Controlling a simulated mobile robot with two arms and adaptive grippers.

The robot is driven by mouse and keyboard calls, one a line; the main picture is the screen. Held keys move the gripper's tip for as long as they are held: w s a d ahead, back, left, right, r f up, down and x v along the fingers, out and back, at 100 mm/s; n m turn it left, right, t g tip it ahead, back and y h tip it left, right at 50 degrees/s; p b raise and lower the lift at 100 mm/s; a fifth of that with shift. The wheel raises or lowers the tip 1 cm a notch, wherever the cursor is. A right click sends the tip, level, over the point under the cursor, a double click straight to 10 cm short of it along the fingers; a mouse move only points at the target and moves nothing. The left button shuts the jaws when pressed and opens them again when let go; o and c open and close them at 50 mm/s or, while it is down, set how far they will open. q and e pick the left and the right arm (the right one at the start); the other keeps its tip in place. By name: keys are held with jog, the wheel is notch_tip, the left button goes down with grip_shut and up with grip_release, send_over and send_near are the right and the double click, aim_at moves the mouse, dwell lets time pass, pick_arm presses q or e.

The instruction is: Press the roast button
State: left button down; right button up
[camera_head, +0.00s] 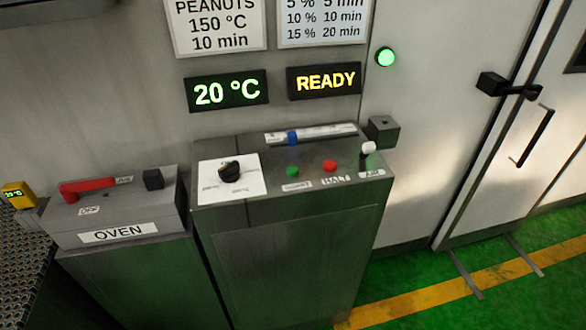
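A console (283,210) stands against the grey wall. On its top are a small green button (292,171) with a small label too blurred to read, and a red button (330,165) labelled HALT. No label that reads ROAST can be made out. A black knob (231,170) sits on a white dial plate at the console's left. A white-topped switch (368,148) is at its right. Above, a display (324,81) reads READY and another display (227,91) reads 20 °C. Neither of my grippers is in view.
An oven box (115,215) with a red lever (87,187) stands left of the console. A green lamp (386,57) glows on the wall.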

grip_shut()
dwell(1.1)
